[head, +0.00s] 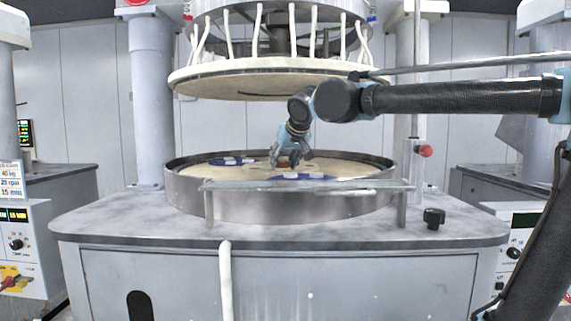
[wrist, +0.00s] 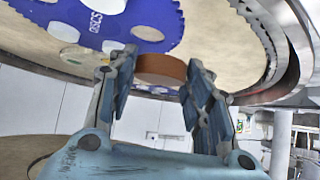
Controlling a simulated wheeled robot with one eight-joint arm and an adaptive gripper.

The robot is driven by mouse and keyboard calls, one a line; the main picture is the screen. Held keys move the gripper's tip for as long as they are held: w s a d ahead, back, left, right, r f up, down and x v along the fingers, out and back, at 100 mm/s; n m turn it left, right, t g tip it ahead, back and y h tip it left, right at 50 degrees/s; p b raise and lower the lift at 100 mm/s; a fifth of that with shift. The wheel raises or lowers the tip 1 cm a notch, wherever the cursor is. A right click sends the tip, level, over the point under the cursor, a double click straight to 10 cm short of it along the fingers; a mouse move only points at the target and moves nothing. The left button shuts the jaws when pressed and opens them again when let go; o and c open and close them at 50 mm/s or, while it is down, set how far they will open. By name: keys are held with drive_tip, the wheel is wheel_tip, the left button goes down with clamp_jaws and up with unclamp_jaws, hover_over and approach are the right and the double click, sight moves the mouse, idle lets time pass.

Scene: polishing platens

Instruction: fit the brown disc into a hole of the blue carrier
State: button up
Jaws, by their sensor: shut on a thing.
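The brown disc (wrist: 160,69) is between the fingertips of my gripper (wrist: 158,80) in the wrist view. My gripper is shut on it, with one finger on each side. A blue toothed carrier (wrist: 165,14) with round holes lies just beyond the disc in the wrist view. One of its holes (wrist: 148,33) near the disc looks brownish; I cannot tell what is in it. In the head view my gripper (head: 287,158) is low over the round platen, between a blue carrier (head: 232,161) at the left and another blue carrier (head: 302,176) nearer the front. The disc is hard to make out there.
A metal rim (head: 290,207) surrounds the beige platen. A bar on posts (head: 290,184) crosses its front. The upper plate (head: 270,80) hangs above my gripper and arm. A black knob (head: 433,217) stands on the grey table at the right.

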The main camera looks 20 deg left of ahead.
drive_tip(key=shift+w+a, duration=0.35)
drive_tip(key=shift+w, duration=0.5)
drive_tip(key=shift+w+a, duration=0.3)
drive_tip(key=shift+w, duration=0.55)
drive_tip(key=shift+w+a, duration=0.35)
drive_tip(key=shift+w, duration=0.5)
drive_tip(key=shift+w+a+f, duration=0.3)
drive_tip(key=shift+w+f, duration=0.4)
drive_tip(key=shift+f, duration=0.2)
drive_tip(key=shift+w+a+f, duration=0.3)
drive_tip(key=shift+w+f, duration=0.4)
drive_tip(key=shift+f, duration=1.35)
drive_tip(key=shift+s+d+f, duration=0.15)
drive_tip(key=shift+d+f, duration=0.05)
drive_tip(key=shift+f, duration=0.2)
drive_tip(key=o, duration=1.2)
drive_tip(key=shift+s+a+f, duration=0.1)
drive_tip(key=shift+c, duration=0.2)
drive_tip(key=shift+f, duration=0.1)
